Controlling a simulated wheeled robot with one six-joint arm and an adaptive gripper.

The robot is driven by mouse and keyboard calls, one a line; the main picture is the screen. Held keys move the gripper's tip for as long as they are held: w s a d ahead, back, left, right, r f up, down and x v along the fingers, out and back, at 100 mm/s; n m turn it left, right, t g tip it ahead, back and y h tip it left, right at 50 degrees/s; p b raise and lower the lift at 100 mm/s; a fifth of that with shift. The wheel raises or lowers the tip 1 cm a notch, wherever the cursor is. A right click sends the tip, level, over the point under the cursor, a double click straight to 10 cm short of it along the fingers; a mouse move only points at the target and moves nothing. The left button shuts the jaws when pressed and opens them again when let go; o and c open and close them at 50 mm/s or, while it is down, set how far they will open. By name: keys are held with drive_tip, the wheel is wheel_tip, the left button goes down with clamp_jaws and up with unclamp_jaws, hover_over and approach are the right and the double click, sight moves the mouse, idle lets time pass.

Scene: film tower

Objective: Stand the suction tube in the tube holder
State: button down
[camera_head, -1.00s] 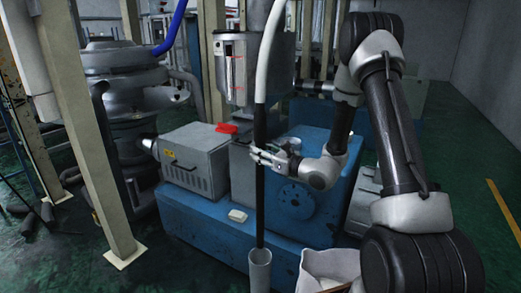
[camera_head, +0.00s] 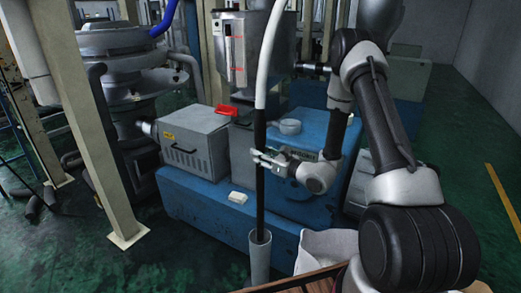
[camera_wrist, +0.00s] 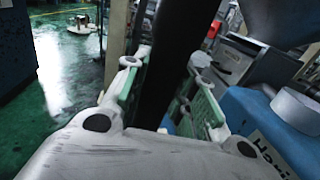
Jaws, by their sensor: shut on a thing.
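The suction tube is a long black rod (camera_head: 260,195) with a white hose (camera_head: 268,65) curving up from its top. My gripper (camera_head: 262,160) is shut around the rod partway down. The rod hangs nearly upright. The tube holder (camera_head: 260,262) is a narrow grey cylinder standing below. The rod's lower end appears to be inside the holder's open mouth; its depth is hidden by the wall. In the wrist view the dark rod (camera_wrist: 155,85) passes between my fingers with green pads; the holder is not visible there.
A blue machine base (camera_head: 215,205) with a grey box (camera_head: 195,145) and a red item (camera_head: 226,110) stands behind. A beige post (camera_head: 95,150) stands left. A pale sack (camera_head: 325,248) and a wooden crate edge (camera_head: 300,279) lie right of the holder.

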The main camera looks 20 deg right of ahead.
sight(263, 203)
drive_tip(key=shift+f, duration=11.3)
drive_tip(key=c, duration=1.1)
unclamp_jaws()
drive_tip(key=v, duration=1.2)
